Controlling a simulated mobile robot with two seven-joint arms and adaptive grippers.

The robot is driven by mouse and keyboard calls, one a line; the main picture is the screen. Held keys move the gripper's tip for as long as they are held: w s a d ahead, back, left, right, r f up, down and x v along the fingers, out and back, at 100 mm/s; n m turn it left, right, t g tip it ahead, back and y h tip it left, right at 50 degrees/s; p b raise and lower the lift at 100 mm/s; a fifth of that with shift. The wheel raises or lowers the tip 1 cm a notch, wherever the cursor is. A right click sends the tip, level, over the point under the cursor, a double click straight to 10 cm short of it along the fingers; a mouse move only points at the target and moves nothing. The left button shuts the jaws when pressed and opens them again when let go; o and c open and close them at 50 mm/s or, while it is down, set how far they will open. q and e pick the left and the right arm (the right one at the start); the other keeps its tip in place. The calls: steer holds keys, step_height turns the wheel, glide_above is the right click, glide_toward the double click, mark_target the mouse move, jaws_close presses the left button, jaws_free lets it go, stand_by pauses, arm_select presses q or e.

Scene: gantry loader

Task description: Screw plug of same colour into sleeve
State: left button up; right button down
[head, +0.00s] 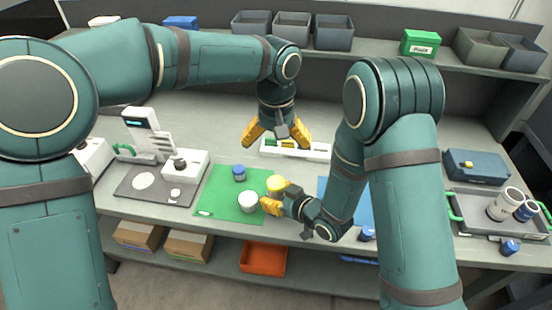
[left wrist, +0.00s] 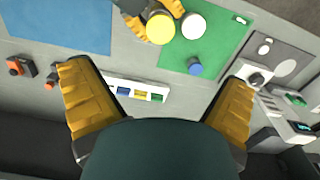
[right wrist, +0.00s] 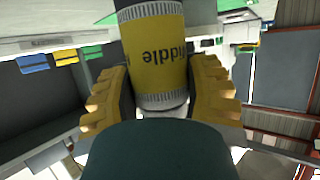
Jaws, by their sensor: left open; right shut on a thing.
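My right gripper (head: 272,196) is shut on a yellow cylinder (head: 277,184) over the green mat (head: 218,196). In the right wrist view the cylinder (right wrist: 160,52) stands between the fingers (right wrist: 160,100), with pale ribbed bands and a partly hidden label ending "iddle". In the left wrist view its round yellow end (left wrist: 160,28) faces up. A white-topped cylinder (head: 248,202) stands beside it on the mat, apart from it. A small blue plug (head: 239,173) stands behind them. My left gripper (head: 278,135) is open and empty, pointing down above the table, behind the mat.
A white rack (head: 318,151) with coloured pieces lies behind the mat. A device on a dark mat (head: 143,190) is at the left.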

arm_select(q)
steer(key=shift+r, duration=1.55)
steer(key=shift+f, duration=0.1)
